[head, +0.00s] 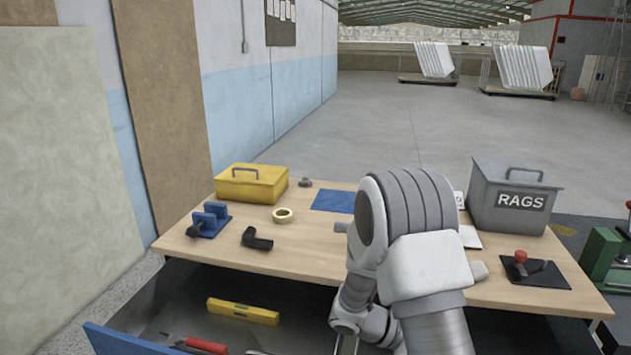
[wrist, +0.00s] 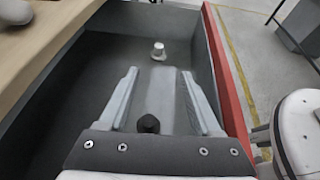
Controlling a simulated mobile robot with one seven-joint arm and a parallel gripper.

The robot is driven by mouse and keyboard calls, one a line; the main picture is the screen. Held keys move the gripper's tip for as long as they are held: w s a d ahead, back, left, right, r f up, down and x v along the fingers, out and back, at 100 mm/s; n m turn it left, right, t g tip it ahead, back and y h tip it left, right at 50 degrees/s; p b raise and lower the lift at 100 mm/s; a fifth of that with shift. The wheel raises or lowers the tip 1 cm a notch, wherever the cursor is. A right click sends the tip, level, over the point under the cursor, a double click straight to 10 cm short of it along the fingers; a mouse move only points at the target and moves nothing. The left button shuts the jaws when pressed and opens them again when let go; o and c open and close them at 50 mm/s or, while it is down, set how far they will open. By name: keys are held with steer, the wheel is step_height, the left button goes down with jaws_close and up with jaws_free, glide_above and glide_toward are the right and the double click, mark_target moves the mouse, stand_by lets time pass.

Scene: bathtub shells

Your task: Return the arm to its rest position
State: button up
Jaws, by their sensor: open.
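My arm (head: 410,250) rises bent in front of the workbench at right of centre and hides part of its top. In the wrist view my gripper (wrist: 158,74) has its two pale fingers spread wide apart with nothing held between them. It hangs over a grey open drawer or bin with a red edge (wrist: 228,85). A small silver-white piece (wrist: 158,50) lies on the grey floor beyond the fingertips. A dark round knob (wrist: 148,124) shows between the finger bases; I cannot tell what it belongs to. In the head view the fingers are mostly cut off at the bottom edge.
The workbench (head: 310,255) holds a yellow toolbox (head: 252,184), tape roll (head: 283,215), black fitting (head: 257,239), blue holder (head: 210,221) and grey RAGS bin (head: 513,197). Below is an open blue-fronted drawer (head: 125,342) with a yellow level (head: 243,311). Open floor lies behind.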

steer(key=s+a+r+m+t+y+b, duration=0.8)
steer(key=s+a+r+m+y+b, duration=0.25)
steer(key=s+a+m+y, duration=0.4)
step_height(320, 180, up, 16)
steer(key=s+d+m+h+p, duration=0.1)
steer(key=d+p, duration=0.1)
steer(key=p, duration=1.4)
steer(key=shift+s+m, duration=0.2)
steer(key=shift+m, duration=0.15)
